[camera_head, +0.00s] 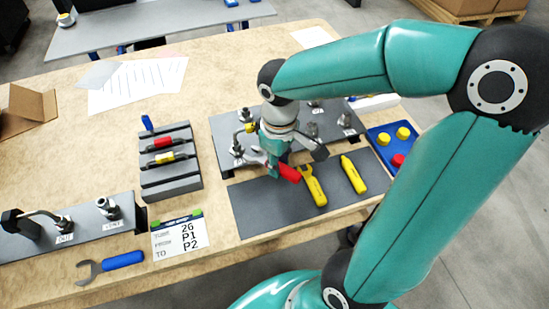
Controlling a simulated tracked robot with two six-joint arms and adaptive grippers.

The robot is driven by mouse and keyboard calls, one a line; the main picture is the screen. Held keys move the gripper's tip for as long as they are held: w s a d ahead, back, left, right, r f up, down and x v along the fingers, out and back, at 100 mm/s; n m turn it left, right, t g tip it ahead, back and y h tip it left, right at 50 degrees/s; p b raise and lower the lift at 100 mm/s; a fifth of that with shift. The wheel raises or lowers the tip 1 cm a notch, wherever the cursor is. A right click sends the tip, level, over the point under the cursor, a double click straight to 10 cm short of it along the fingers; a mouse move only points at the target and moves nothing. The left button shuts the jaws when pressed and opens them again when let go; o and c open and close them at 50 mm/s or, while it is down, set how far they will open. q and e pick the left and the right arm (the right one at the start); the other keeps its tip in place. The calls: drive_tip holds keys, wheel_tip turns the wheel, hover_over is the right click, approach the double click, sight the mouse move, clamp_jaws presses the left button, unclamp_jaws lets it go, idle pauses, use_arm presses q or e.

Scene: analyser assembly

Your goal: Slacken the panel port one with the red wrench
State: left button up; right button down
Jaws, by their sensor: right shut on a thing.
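My right gripper (283,158) hangs over the near part of the grey panel (222,128). It is shut on the red wrench (290,173), whose red handle points to the lower right. The wrench's metal head lies to the left of the handle, close to a port fitting (237,150) at the panel's left front; I cannot tell whether they touch. More port fittings stand on the panel, including one at the right (346,120). The arm and gripper hide part of the panel, and I cannot read which port is number one. My left gripper is out of view.
A yellow wrench (314,188) and a yellow tool (353,175) lie on the dark mat (255,215). A rack (170,180), a task card (180,236) and a blue wrench (122,260) are at left.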

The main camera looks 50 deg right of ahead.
wheel_tip(320, 180, up, 9)
drive_tip(key=s+a+p, duration=0.1)
drive_tip(key=s+p, duration=0.1)
drive_tip(key=p, duration=0.5)
drive_tip(key=shift+s+a, duration=0.25)
drive_tip(key=shift+a, duration=0.05)
idle(0.3)
drive_tip(key=w+a+f+m+b, duration=0.3)
drive_tip(key=a+f+m+b, duration=0.1)
drive_tip(key=a+f+m, duration=0.2)
drive_tip(key=shift+w+a+m, duration=0.4)
drive_tip(key=shift+a+m, duration=0.3)
drive_tip(key=shift+m, duration=0.3)
